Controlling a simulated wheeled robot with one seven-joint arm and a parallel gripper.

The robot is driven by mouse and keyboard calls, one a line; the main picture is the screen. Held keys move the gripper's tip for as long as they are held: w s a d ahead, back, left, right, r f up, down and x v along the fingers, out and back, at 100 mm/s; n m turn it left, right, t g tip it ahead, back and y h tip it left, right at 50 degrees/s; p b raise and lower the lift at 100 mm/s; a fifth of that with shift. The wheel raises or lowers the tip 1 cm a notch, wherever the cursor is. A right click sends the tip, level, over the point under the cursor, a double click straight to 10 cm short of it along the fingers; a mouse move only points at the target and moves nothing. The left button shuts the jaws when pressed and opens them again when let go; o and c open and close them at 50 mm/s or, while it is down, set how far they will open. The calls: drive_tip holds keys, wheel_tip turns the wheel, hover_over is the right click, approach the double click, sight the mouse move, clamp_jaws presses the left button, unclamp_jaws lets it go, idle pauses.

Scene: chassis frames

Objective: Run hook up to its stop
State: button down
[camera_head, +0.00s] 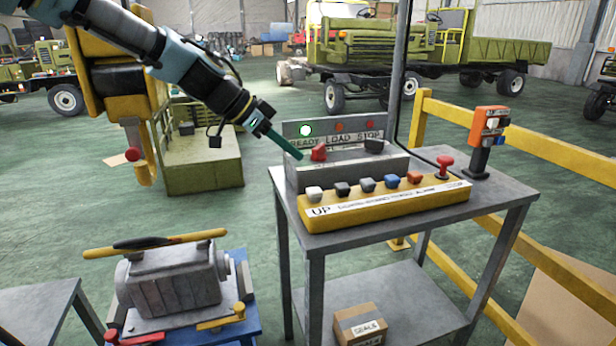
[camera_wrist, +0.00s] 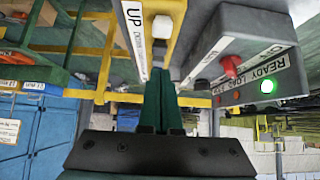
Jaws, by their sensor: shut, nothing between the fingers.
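The yellow hoist block (camera_head: 104,72) hangs at the left, with its hook (camera_head: 148,172) below; part of it is hidden behind my arm. A yellow control box (camera_head: 385,203) lies on the grey table, marked UP at its left end. Its leftmost button is white (camera_head: 313,194); it also shows in the wrist view (camera_wrist: 201,87). Black, grey, blue and orange buttons follow to the right. My gripper (camera_head: 298,156) is shut and empty, pointing down near the left end of the grey panel; its green fingers (camera_wrist: 160,95) show together. Contact with the panel cannot be told.
The grey panel (camera_head: 340,175) behind the box has a red knob (camera_head: 319,152) close to my fingertips and a lit green lamp (camera_head: 305,130) over READY. A red mushroom button (camera_head: 445,164) and an orange device (camera_head: 488,125) stand right. Yellow rails run behind the table.

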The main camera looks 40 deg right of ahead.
sight(320, 189)
drive_tip(key=p+x, duration=0.1)
drive_tip(key=x, duration=0.4)
drive_tip(key=shift+s+d, duration=0.15)
wheel_tip(320, 189, down, 3)
drive_tip(key=shift+f+p, duration=0.15)
drive_tip(key=shift+p, duration=0.6)
drive_tip(key=shift+f, duration=0.45)
